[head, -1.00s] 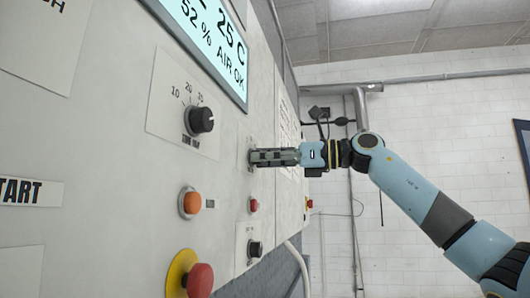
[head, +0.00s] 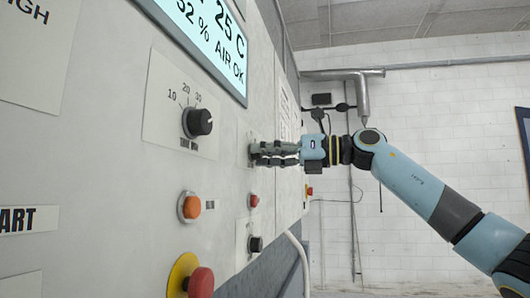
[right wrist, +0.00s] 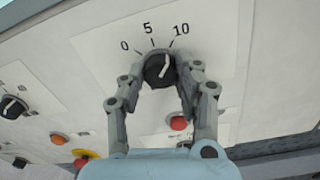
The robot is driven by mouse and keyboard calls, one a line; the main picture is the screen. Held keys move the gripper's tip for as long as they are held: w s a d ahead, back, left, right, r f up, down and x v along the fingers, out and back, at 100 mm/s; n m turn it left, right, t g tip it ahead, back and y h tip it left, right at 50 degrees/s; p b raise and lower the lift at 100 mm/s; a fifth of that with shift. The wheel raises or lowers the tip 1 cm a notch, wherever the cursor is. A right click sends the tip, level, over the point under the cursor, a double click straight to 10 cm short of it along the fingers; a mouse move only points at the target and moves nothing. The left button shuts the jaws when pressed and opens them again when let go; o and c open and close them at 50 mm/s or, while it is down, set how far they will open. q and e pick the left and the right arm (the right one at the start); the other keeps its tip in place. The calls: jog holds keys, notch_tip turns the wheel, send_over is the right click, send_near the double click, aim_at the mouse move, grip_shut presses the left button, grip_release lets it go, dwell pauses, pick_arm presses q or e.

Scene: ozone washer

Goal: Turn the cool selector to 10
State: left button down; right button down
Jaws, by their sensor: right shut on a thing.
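The selector is a round black knob (right wrist: 157,71) with a white pointer line, on a pale plate (right wrist: 100,42) marked 0, 5 and 10. The pointer line points up and right, close to the 10 mark. The knob's name label cannot be read. My right gripper (right wrist: 160,76) is shut on this knob, one finger on each side. In the head view my right gripper (head: 256,153) meets the panel side-on, and its fingers hide the knob. My left gripper is in neither view.
Another black knob (head: 197,122), marked 10, 20 and 30, sits nearer on the panel. Below are an orange button (head: 190,207), a red button (head: 253,201), a small black knob (head: 255,244) and a red mushroom button (head: 201,282). A display (head: 205,32) is above.

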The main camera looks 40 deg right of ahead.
aim_at(250, 110)
jog(key=c, duration=0.9)
grip_release()
jog(key=shift+d, duration=0.1)
jog(key=shift+c, duration=0.2)
notch_tip(250, 110, up, 10)
